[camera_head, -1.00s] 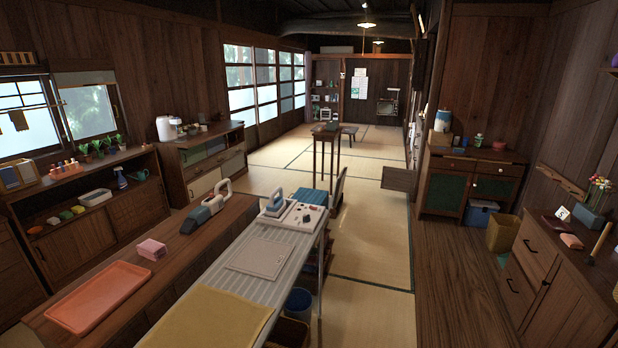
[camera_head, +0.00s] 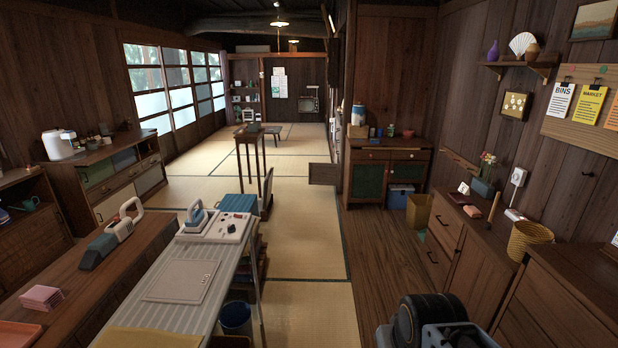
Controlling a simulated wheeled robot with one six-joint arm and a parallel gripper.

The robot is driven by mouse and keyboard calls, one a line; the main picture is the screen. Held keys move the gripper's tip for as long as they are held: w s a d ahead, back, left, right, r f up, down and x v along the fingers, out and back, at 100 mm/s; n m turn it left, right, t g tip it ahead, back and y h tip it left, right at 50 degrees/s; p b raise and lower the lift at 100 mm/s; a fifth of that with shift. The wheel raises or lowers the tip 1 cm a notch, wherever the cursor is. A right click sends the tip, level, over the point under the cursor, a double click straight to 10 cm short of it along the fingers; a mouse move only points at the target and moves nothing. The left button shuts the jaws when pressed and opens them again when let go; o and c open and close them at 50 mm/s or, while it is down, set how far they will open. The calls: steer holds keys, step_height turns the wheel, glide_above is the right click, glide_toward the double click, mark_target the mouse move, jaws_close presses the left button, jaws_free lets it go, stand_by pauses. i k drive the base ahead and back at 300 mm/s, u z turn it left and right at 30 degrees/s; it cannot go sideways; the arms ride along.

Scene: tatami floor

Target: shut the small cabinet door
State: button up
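A small dark wooden panel (camera_head: 323,173) stands out into the walkway, left of the cabinet with green door panels, like a door swung open. The body it hangs on is hidden or cannot be told apart. The green-panelled cabinet (camera_head: 386,154) stands against the wall at centre right, and its two doors look shut. Part of my own arm shows at the bottom right edge. My gripper's fingers are not in view.
A drawer unit (camera_head: 452,262) lines the right wall. The wood floor (camera_head: 378,262) between is clear.

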mark_target(319, 173)
steer(key=i, duration=7.25)
steer(key=u, duration=0.7)
steer(key=i, duration=1.2)
steer(key=u, duration=0.1)
